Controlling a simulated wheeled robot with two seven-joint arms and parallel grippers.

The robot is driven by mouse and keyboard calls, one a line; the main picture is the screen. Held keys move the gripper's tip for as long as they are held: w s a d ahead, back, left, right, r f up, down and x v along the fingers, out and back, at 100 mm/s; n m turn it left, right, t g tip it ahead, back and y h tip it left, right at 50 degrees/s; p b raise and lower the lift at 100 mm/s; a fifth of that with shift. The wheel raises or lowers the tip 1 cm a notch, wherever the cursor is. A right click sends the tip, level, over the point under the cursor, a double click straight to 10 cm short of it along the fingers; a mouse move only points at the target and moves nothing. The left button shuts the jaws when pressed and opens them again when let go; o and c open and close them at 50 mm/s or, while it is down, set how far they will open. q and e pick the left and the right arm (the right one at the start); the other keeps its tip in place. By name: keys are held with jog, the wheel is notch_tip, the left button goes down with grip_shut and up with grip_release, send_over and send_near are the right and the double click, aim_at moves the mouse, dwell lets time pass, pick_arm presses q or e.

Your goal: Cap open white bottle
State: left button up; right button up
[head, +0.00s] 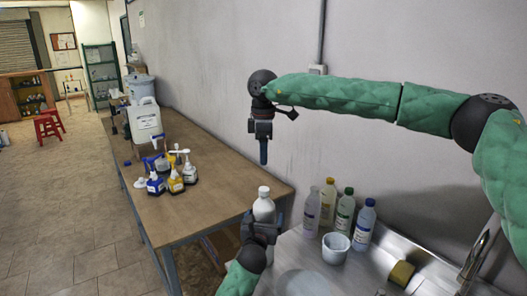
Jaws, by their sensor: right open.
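A white bottle (264,208) stands upright at the near end of the wooden table, beside the metal counter. Its top is pale, and I cannot tell whether that is a cap or a bare neck. My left gripper (262,222) is at the bottle's lower body, with dark finger parts on both sides. Whether it grips is unclear. My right gripper (263,150) is open, points down and hangs in the air above the bottle, near the wall. A small white round piece (140,183) lies far left on the table; I cannot tell what it is.
Several bottles with coloured caps (345,212) and a white cup (335,247) stand on the counter, right of the white bottle. A sponge (401,273) and a faucet (475,262) are further right. Pump bottles (175,182) and a white canister (146,122) stand farther back on the table (225,195).

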pick_arm(q)
jog(key=shift+s+a+f, duration=0.1)
jog(key=shift+s+f, duration=0.05)
jog(key=shift+s, duration=0.3)
jog(key=s+a+b, duration=0.1)
jog(key=s+b, duration=0.1)
jog(key=s, duration=0.4)
jog(key=shift+s+a+b, duration=0.15)
jog(key=shift+s+b, duration=0.1)
jog(key=shift+b, duration=0.05)
